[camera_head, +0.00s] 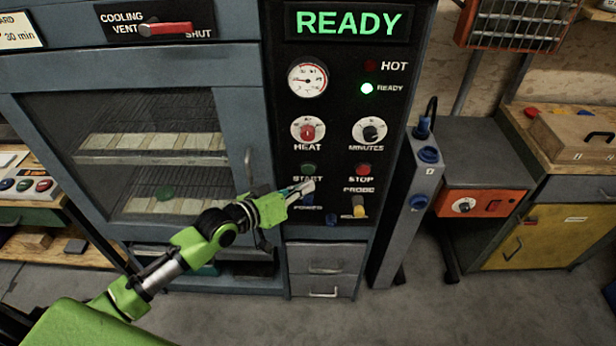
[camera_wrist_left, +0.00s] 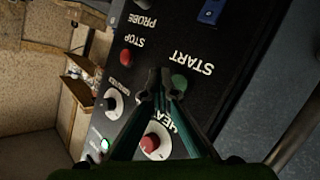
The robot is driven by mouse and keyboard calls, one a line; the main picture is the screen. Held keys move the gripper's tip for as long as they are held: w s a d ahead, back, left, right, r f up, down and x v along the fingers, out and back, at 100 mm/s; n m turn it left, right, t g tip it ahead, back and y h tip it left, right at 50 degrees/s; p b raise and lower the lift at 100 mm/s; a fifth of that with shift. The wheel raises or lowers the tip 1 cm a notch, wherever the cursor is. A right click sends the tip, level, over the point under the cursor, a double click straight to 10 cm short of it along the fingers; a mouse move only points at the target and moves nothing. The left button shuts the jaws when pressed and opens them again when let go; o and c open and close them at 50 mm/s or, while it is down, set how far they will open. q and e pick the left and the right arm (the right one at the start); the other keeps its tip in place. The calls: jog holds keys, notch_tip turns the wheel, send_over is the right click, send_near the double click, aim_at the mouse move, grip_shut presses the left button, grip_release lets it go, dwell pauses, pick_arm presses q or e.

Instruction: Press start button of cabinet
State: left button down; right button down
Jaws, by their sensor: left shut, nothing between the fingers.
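The cabinet's dark control panel (camera_head: 335,115) faces me, with a lit READY display (camera_head: 348,23) at the top. The green START button (camera_head: 308,169) sits on the left, above its label. My left gripper (camera_head: 304,187) is shut and empty, its tip just below the button in the head view. In the left wrist view the fingertips (camera_wrist_left: 163,82) are together, and one partly covers the START button (camera_wrist_left: 179,84). I cannot tell whether they touch it. The red STOP button (camera_head: 363,169) is to the right. My right gripper is out of view.
A red HEAT knob (camera_head: 308,131) and a black MINUTES knob (camera_head: 370,131) sit above the buttons. A yellow knob (camera_head: 358,207) is lower right. The glass oven door (camera_head: 150,150) is shut on the left. A grey post (camera_head: 405,215) stands at right, with open floor (camera_head: 420,315) in front.

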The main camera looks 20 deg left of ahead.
aim_at(308, 170)
pick_arm(q)
jog(key=shift+w+a+b, duration=0.15)
jog(key=shift+w+b, duration=0.05)
jog(key=shift+w, duration=0.35)
jog(key=shift+w+a+b, duration=0.15)
jog(key=shift+w, duration=0.35)
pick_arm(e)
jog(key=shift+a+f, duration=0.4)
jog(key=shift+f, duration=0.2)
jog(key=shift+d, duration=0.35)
pick_arm(q)
jog(key=shift+w+a, duration=0.15)
jog(key=shift+w, duration=0.25)
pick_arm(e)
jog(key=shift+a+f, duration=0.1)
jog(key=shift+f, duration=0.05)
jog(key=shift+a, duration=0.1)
